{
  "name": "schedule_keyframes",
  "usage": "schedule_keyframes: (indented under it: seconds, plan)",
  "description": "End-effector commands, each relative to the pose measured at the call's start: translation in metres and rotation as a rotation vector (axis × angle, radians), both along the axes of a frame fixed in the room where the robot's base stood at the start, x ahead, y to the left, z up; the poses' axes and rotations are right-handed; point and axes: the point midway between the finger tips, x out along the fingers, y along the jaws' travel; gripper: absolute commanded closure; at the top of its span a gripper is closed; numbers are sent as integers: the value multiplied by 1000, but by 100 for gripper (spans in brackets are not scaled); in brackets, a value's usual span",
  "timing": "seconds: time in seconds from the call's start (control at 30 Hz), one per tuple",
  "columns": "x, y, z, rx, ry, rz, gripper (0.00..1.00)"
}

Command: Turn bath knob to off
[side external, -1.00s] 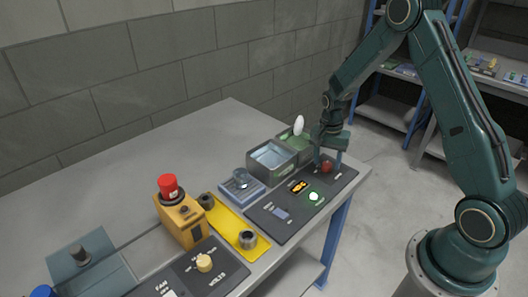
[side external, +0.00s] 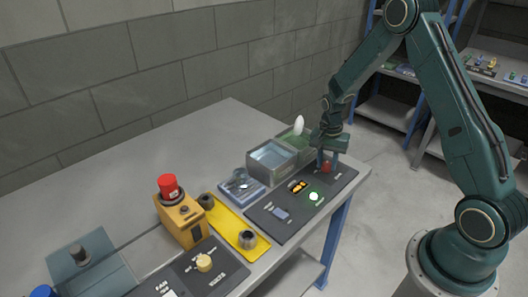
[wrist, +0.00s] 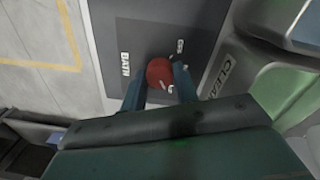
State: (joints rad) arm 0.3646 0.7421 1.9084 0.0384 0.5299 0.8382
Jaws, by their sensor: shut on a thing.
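The bath knob (wrist: 160,72) is red and round, with a small pale mark on it, on a dark panel (wrist: 132,28) lettered BATH and, partly covered, a second label. In the side external view the knob (side external: 326,167) is at the right end of the panel (side external: 274,222). My gripper (wrist: 160,84) points down with its two fingers on either side of the knob, shut on it. It also shows in the side external view (side external: 328,160). The knob's exact setting cannot be read.
A green bin (side external: 296,141) lettered CLEAN, with a white egg-shaped thing (side external: 298,125) above it, stands close behind my gripper. A grey bin (side external: 272,158) of bluish content is beside it.

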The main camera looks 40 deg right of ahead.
Motion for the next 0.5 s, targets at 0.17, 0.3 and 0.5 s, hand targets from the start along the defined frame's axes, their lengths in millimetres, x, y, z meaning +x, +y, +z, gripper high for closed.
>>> schedule_keyframes:
  seconds: [0.17, 0.3, 0.5]
  plan:
    - [0, 0, 0, -1, 0, 56, 93]
    - [0, 0, 1, -1, 0, 134, 93]
    - [0, 0, 1, -2, -1, 289, 93]
